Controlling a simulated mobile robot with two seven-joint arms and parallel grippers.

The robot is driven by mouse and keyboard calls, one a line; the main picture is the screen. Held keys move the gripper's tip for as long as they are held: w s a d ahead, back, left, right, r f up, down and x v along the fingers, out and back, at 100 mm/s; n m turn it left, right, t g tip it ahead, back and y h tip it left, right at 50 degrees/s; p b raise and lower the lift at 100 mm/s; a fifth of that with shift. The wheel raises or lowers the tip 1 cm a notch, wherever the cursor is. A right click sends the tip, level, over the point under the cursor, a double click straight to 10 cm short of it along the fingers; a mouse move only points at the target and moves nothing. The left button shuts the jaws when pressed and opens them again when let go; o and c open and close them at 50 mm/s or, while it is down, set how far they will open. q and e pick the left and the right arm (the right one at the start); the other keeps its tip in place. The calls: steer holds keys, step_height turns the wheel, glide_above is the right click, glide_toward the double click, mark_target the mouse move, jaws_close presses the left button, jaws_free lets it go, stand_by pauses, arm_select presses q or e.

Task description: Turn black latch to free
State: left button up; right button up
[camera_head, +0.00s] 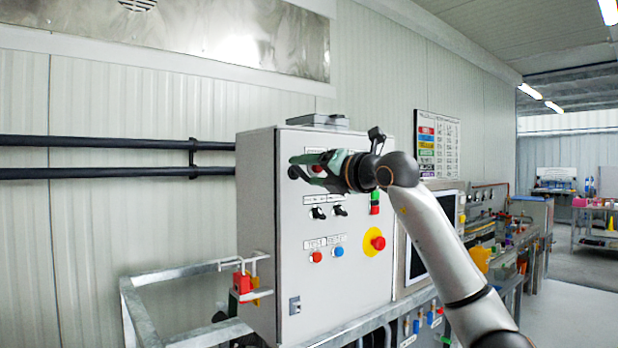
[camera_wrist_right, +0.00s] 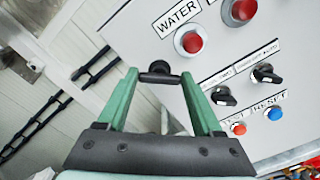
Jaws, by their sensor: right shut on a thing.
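The grey control cabinet (camera_head: 262,225) stands in the middle of the head view. The black latch (camera_wrist_right: 160,77) is near the cabinet's upper left edge, between my green fingertips in the right wrist view. My right gripper (camera_head: 297,168) reaches in from the right across the cabinet's upper front. It also shows in the right wrist view (camera_wrist_right: 160,74), shut on the black latch, a fingertip at each end of its bar. In the head view the fingers mostly hide the latch. My left gripper is not in view.
Two black selector switches (camera_head: 329,211), an orange-red button and a blue button (camera_head: 339,251), and a red emergency stop (camera_head: 377,243) are on the cabinet front. A red lock (camera_head: 242,284) hangs at its lower left. A metal rail (camera_head: 190,270) runs left.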

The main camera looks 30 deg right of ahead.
steer(key=m+b, duration=0.1)
steer(key=m, duration=0.3)
steer(key=shift+f+m, duration=0.1)
steer(key=shift+m, duration=0.2)
steer(key=shift+f+m, duration=0.1)
steer(key=shift+m, duration=2.4)
steer(key=o, duration=1.1)
steer(key=shift+d, duration=0.1)
steer(key=shift+b, duration=0.3)
